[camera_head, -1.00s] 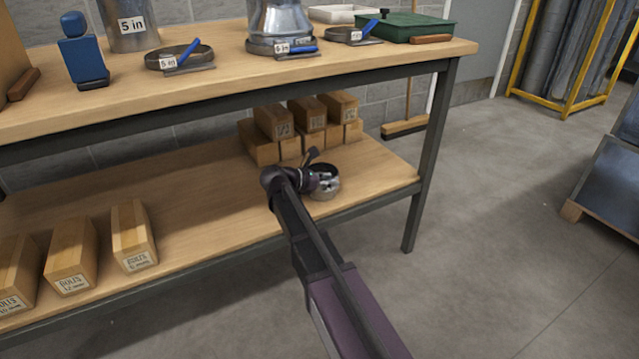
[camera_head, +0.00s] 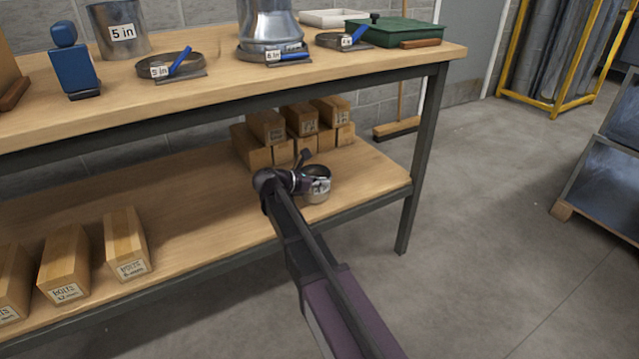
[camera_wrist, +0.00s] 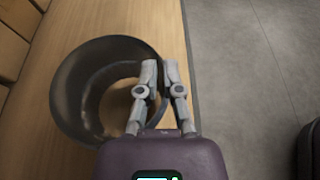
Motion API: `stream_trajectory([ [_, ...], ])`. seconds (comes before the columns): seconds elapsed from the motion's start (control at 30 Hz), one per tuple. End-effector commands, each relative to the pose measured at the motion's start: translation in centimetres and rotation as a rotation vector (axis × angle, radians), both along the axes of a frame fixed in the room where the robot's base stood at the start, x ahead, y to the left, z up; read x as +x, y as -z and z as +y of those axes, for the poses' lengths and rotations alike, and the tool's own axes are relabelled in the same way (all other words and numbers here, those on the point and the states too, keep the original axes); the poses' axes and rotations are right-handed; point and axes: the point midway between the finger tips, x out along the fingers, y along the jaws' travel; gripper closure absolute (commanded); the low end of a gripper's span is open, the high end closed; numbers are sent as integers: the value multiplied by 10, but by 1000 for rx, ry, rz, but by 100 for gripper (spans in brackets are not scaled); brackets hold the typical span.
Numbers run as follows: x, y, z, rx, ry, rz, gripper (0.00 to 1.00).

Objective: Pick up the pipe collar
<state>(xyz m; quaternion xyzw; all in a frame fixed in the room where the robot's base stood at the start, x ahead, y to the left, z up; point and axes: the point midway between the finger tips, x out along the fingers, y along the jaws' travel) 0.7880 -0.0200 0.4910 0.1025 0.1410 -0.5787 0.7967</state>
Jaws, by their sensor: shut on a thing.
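The pipe collar (camera_head: 318,186) is a short, round grey metal ring near the right end of the bench's lower shelf. In the wrist view the collar (camera_wrist: 66,92) is an open ring, with the wooden shelf showing through its middle. My gripper (camera_head: 312,184) reaches it from the left in the head view. In the wrist view my gripper (camera_wrist: 160,72) has its two fingers close together on the collar's right-hand wall, one finger on each side. The fingers are shut on that wall. Whether the collar touches the shelf is hard to tell.
Several cardboard boxes (camera_head: 268,128) are stacked behind the collar, and more boxes (camera_head: 126,243) stand at the shelf's left. The bench top (camera_head: 215,92) overhangs the shelf (camera_head: 195,205). A bench leg (camera_head: 424,160) stands at right. Open floor (camera_head: 500,230) lies beyond it.

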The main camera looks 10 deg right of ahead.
Motion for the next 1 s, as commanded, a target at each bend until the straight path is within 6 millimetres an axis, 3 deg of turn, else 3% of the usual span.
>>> stream_trajectory([
  [0.3, 0, -32, 0, -1, 0, 0, 100],
  [0.7, -88, -35, -43, -1, 1, 0, 100],
  [1.0, -130, -39, -65, -1, 1, -1, 100],
])
